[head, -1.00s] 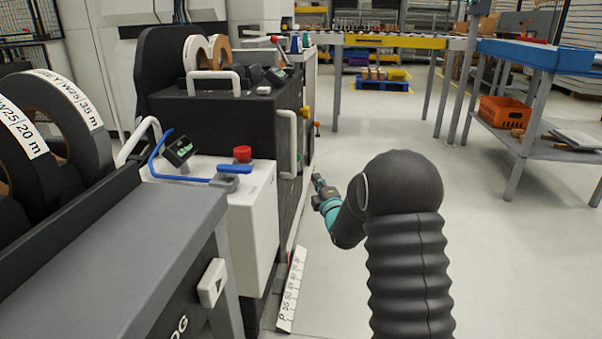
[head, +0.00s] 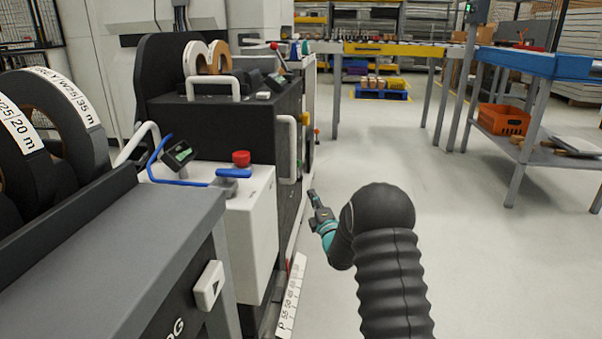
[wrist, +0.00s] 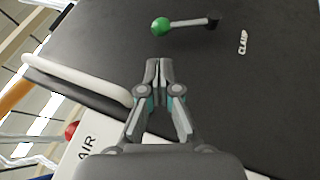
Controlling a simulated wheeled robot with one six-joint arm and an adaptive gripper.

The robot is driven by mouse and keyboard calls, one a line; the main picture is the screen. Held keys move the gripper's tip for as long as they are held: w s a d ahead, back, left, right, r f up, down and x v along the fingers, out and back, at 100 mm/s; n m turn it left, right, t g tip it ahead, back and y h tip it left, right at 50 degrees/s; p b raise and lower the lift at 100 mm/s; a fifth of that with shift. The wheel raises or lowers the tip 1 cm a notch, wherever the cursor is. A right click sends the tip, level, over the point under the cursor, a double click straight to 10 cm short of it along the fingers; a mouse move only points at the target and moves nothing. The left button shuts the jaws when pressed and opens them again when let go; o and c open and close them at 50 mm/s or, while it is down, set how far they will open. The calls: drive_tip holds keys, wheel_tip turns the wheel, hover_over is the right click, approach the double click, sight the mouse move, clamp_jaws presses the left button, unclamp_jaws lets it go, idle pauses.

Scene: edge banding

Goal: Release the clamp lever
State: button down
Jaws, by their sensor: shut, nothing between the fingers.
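The clamp lever (wrist: 188,23) shows in the wrist view, on a dark machine panel. It has a green ball knob (wrist: 161,27) at its left end and a dark pivot at its right end. White lettering that seems to read "CLAMP" (wrist: 243,41) is to the right of the pivot. My gripper (wrist: 158,64) is shut and empty, its fingertips below the green knob in the picture and apart from it. In the head view my gripper (head: 313,194) is beside the machine's right side; the lever cannot be made out there.
In the wrist view a white handle bar (wrist: 75,78) lies left of my gripper, with a red knob (wrist: 71,130) and a white "AIR" panel (wrist: 98,145) below. In the head view the edge-banding machine (head: 255,125) is left of my arm. Open floor (head: 470,250) lies to the right.

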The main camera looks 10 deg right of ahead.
sight(298, 166)
drive_tip(key=x, duration=1.2)
drive_tip(key=shift+a, duration=0.1)
